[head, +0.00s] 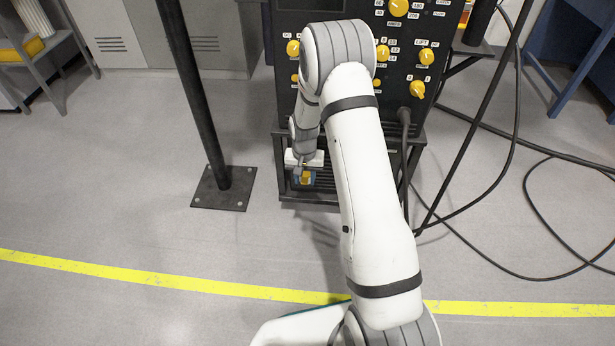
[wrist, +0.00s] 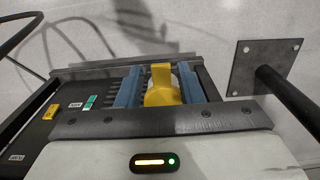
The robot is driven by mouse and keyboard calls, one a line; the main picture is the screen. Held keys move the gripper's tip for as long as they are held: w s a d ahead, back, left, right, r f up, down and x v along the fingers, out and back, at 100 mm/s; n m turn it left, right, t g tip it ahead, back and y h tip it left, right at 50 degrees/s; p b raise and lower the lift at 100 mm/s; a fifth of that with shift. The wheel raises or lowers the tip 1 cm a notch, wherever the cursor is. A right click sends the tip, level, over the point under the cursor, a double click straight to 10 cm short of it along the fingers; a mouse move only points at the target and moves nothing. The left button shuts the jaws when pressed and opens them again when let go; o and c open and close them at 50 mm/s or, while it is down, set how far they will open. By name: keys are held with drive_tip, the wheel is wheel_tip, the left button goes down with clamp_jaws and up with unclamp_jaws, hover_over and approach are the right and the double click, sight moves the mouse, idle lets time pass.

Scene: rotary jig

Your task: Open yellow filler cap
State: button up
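The yellow filler cap (wrist: 162,88) has a raised tab and sits low on the dark machine, near its bottom front in the head view (head: 306,177). My gripper (wrist: 160,86) is open, with one blue finger on each side of the cap. The fingers look very near the cap's sides, and I cannot tell whether either touches. In the head view my gripper (head: 304,180) reaches down to the machine's lower ledge, and its white body hides part of the cap area.
The dark control panel (head: 405,70) with several yellow knobs rises above. A black post on a bolted plate (head: 223,190) stands to the left. Black cables (head: 500,190) hang and lie on the floor at the right. A yellow line (head: 150,277) crosses the open floor.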

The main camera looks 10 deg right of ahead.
clamp_jaws()
drive_tip(key=shift+d, duration=0.15)
